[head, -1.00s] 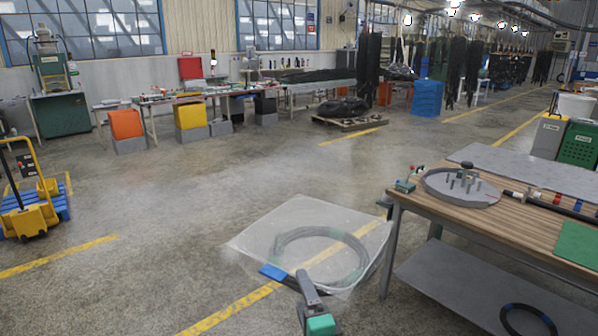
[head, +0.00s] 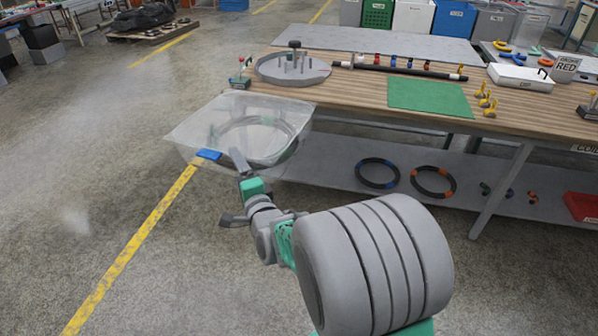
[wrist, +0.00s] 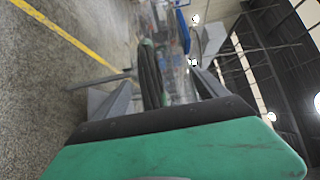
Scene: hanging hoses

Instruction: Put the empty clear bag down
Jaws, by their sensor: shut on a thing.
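The clear bag (head: 185,128) hangs level in the head view at the left end of the wooden table, with a blue patch (head: 208,154) on its near edge. It does not look empty: a grey ring like a coiled hose (head: 262,122) shows through the film. My gripper (head: 239,162) is shut at the bag's near edge and holds it above the floor. In the wrist view a dark, hose-like bundle (wrist: 150,75) and clear film run between the fingers. Exactly what the fingertips pinch is hard to make out.
The wooden table (head: 370,110) bears a round grey fixture (head: 290,68), a green mat (head: 430,96) and a black hose (head: 400,70). Dark rings (head: 378,172) lie on its lower shelf (head: 330,165). The floor (head: 90,130) at left is open, crossed by a yellow line.

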